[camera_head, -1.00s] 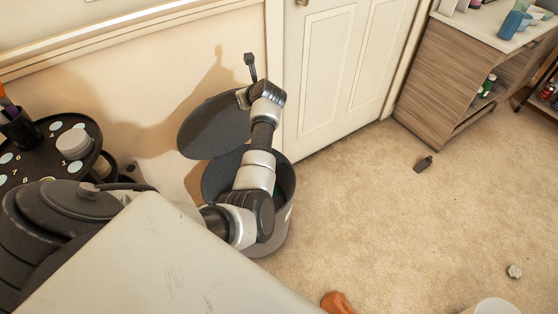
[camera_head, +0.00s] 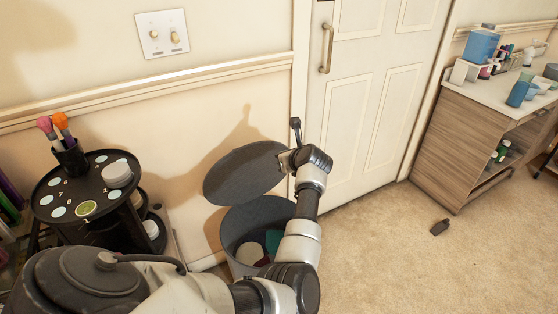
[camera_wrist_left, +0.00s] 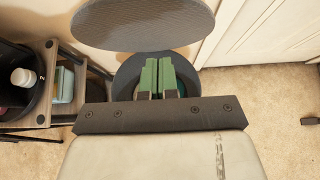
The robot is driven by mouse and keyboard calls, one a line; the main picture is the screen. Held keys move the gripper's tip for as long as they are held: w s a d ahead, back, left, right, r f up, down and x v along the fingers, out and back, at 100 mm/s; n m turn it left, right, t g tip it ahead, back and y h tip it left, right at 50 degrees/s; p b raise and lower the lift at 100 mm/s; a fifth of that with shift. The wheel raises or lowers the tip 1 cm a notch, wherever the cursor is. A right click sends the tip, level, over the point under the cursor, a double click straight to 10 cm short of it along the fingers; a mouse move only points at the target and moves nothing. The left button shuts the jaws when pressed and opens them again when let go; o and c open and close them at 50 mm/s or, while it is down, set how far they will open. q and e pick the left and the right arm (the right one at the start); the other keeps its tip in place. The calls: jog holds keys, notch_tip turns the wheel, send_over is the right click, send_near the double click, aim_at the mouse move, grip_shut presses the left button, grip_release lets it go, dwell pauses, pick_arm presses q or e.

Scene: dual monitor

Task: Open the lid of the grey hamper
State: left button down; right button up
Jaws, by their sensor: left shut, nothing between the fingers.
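The grey hamper (camera_head: 232,240) stands on the carpet against the wall. Its round dark lid (camera_head: 243,172) is raised and tilted up above the rim, so the opening shows. Teal, pale and dark red items lie inside. In the left wrist view the lid (camera_wrist_left: 145,22) is at the top and the hamper's dark opening (camera_wrist_left: 128,78) is below it. My left gripper (camera_wrist_left: 157,68) has green fingers that are shut and empty, in front of the opening in that view. My right gripper is not in view.
A black round-topped stand (camera_head: 72,205) with brushes and jars is left of the hamper. A closed white door (camera_head: 365,100) is behind, to the right. A wooden cabinet (camera_head: 465,140) stands farther right.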

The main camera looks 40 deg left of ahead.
pick_arm(q)
notch_tip(320, 180, up, 13)
jog(key=d+p, duration=0.1)
jog(key=p, duration=0.7)
jog(key=shift+s+f+p, duration=0.15)
jog(key=shift+s+p, duration=0.1)
jog(key=shift+p, duration=0.15)
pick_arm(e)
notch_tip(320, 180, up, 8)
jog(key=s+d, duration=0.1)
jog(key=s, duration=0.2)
